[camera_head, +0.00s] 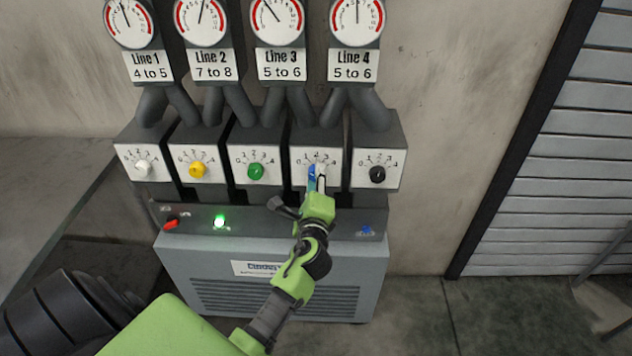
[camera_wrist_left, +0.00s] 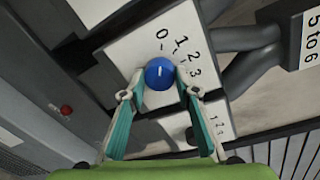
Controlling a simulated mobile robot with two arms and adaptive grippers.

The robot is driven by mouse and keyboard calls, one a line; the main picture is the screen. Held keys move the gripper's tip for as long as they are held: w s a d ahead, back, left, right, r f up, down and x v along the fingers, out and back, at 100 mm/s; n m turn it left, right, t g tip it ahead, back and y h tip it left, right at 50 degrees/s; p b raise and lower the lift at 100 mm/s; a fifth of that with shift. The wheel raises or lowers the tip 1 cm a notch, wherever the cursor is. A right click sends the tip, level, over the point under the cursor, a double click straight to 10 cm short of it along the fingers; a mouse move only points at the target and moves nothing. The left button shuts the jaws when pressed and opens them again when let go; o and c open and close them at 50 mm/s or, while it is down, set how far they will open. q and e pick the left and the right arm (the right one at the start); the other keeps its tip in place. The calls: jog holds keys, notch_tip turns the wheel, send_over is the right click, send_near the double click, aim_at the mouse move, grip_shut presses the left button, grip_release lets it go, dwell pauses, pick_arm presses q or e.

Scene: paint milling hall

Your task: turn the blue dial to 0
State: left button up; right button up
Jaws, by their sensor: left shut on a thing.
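The blue dial (camera_head: 311,172) is on the fourth white-faced box from the left, largely hidden by my left gripper (camera_head: 317,178) in the head view. In the left wrist view, the blue dial (camera_wrist_left: 159,74) sits between the fingertips of my left gripper (camera_wrist_left: 159,93), which is shut on it. Its short white mark points up in that view, roughly toward the printed 0. The numbers 1, 2 and 3 curve off to the right of it. My right gripper is in neither view.
White (camera_head: 143,168), yellow (camera_head: 198,170) and green (camera_head: 256,172) dials are to the left, a black dial (camera_head: 377,174) close on the right. Below, a ledge carries a red switch (camera_head: 171,223) and a lit green lamp (camera_head: 219,221). Gauges hang above.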

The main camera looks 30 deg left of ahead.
pick_arm(q)
jog(key=shift+n, duration=0.4)
jog(key=o, duration=1.1)
jog(key=v, duration=1.2)
jog(key=shift+s+a, duration=0.1)
